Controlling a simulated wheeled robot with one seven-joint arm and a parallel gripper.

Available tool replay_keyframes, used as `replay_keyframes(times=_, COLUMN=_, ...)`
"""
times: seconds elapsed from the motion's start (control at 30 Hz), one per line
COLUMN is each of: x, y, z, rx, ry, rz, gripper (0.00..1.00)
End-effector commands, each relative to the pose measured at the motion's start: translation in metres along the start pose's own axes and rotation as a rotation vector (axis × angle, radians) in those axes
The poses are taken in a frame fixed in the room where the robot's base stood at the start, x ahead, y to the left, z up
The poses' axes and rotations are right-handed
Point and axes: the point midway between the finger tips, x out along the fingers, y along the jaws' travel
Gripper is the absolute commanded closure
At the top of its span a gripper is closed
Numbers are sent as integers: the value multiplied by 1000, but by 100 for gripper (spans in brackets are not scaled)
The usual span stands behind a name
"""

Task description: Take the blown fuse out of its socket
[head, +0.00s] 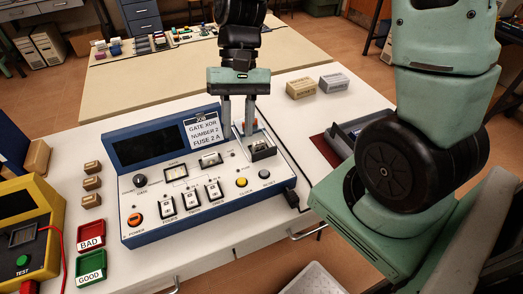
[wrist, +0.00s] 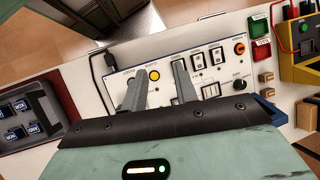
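The blue and white test console (head: 146,197) stands on the white table, with a dark display and a job card reading gate XOR, number 2, fuse 2 A. My gripper (head: 238,132) points down over the console's right rear part, beside the card. Its two grey fingers are apart; in the wrist view the gripper (wrist: 160,68) shows a clear gap with the panel and yellow button beyond. A small black holder (head: 262,151) sits just right of the fingers. I cannot make out the fuse or tell which fitting is its socket; the fingers cover part of that area.
Red BAD (head: 91,236) and green GOOD (head: 90,266) trays lie left of the console, near a yellow tester (head: 45,230). Small tan blocks (head: 91,183) stand behind them. Two small boxes (head: 302,88) are at the back right. A grey bin (wrist: 22,118) is beside the console.

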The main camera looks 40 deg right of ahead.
Motion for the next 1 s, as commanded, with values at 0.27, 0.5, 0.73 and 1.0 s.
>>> replay_keyframes(times=0.27, x=-2, y=107, z=-94, rx=613, ry=-214, rz=-396, gripper=71)
replay_keyframes(times=0.5, x=1, y=213, z=-136, rx=984, ry=-367, rz=-756, gripper=71)
replay_keyframes(times=0.73, x=6, y=267, z=-144, rx=1127, ry=-436, rz=-941, gripper=71)
replay_keyframes(times=1.0, x=24, y=242, z=-149, rx=1142, ry=-449, rz=-962, gripper=71)
